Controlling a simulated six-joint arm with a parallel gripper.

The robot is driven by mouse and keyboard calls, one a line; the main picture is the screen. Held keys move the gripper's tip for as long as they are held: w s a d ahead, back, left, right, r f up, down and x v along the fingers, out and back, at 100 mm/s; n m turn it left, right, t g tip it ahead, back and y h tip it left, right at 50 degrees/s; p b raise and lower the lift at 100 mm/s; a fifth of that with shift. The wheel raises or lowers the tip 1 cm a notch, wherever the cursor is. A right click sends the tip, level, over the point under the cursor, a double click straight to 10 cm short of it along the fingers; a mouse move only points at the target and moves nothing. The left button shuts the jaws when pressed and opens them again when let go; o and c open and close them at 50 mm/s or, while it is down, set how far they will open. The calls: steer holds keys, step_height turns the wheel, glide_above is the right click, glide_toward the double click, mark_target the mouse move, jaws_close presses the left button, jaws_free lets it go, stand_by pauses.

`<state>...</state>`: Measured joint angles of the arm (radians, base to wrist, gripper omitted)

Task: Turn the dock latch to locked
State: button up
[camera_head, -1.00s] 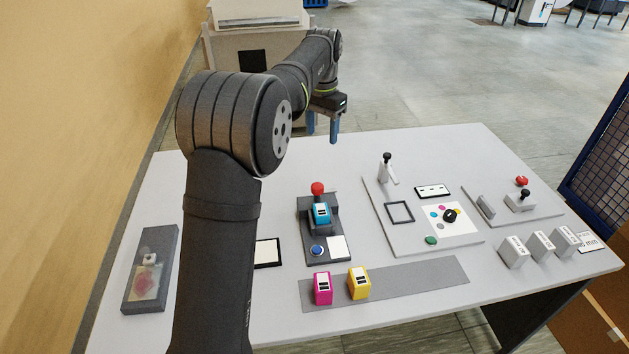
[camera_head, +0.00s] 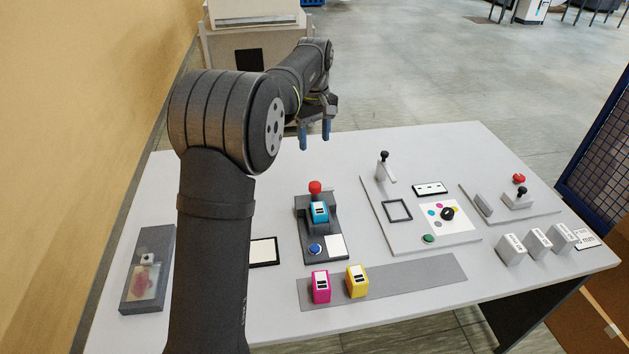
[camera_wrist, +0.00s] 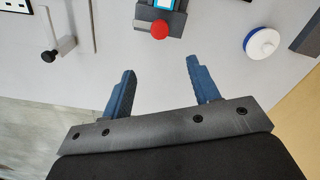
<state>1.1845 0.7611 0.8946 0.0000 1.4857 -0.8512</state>
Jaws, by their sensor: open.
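A dark grey dock (camera_head: 304,231) stands on the middle of the table. It holds a cyan cartridge (camera_head: 319,211). A red knob (camera_head: 315,187), which looks like the latch's handle, is at the dock's far end. The knob also shows at the top centre of the wrist view (camera_wrist: 159,30). I cannot tell the latch's setting. My gripper (camera_head: 315,140) is open and empty, its blue fingers pointing down above the table's far edge. In the wrist view the knob lies beyond and between the fingertips (camera_wrist: 160,73), apart from them.
A magenta (camera_head: 320,288) and a yellow cartridge (camera_head: 357,281) stand in front of the dock. A black-knobbed lever (camera_head: 383,163) rises to the right. A white round piece with a blue rim (camera_wrist: 262,42) shows in the wrist view. The table (camera_head: 345,155) is bare between gripper and dock.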

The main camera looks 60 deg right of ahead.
mark_target(314, 184)
step_height(314, 184, down, 15)
steer(key=shift+f, duration=0.15)
steer(key=shift+c, duration=0.2)
steer(key=c, duration=0.9)
